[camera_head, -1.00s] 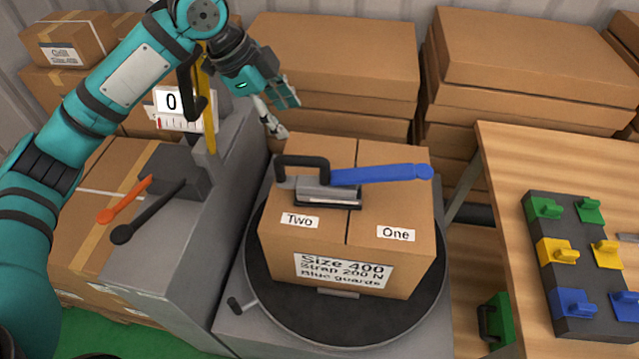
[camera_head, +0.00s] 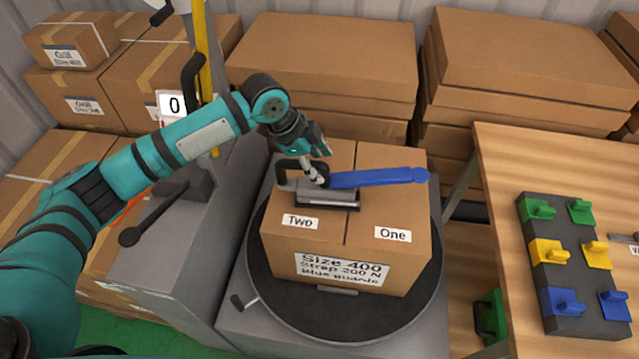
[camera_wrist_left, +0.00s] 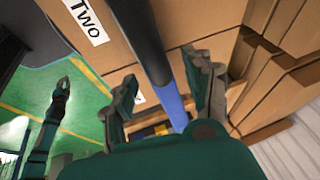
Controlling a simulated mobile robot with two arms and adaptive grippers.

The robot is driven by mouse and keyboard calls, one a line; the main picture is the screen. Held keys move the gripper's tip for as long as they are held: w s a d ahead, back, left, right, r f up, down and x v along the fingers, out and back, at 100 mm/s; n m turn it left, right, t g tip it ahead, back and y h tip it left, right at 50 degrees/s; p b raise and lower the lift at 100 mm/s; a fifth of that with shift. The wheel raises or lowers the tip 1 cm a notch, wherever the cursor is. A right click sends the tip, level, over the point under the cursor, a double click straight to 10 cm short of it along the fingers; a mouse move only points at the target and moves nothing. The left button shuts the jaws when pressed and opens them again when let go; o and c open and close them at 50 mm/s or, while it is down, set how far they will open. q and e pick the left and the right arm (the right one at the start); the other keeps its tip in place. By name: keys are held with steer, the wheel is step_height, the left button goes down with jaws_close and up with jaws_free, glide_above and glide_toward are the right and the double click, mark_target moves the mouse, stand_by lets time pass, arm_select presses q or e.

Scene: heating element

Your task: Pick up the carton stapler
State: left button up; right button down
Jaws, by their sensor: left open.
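The carton stapler, with a grey metal body, a black handle and a long blue lever (camera_head: 378,177), lies on top of the closed carton (camera_head: 390,208) in the head view. My left gripper (camera_head: 318,176) is over the stapler, by the black handle where the blue lever starts. In the left wrist view my left gripper (camera_wrist_left: 162,78) is open, its fingers on either side of the black handle and blue lever (camera_wrist_left: 172,98). I cannot tell whether they touch it. My right arm seems to show at the left of that view, with its gripper (camera_wrist_left: 64,84) small and unclear.
The carton stands on a dark round turntable (camera_head: 275,300). A grey machine with a black lever (camera_head: 150,216) and a yellow upright (camera_head: 201,60) stands to the left. A wooden table (camera_head: 505,170) with a rack of coloured guards (camera_head: 590,325) is at the right. Stacked cartons (camera_head: 325,55) fill the back.

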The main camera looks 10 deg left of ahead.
arm_select(q)
steer(key=shift+w+d+f, duration=0.1)
steer(key=shift+f, duration=0.15)
jaws_close()
steer(key=shift+w+r, duration=0.1)
steer(key=shift+r, duration=0.1)
stand_by(0.3)
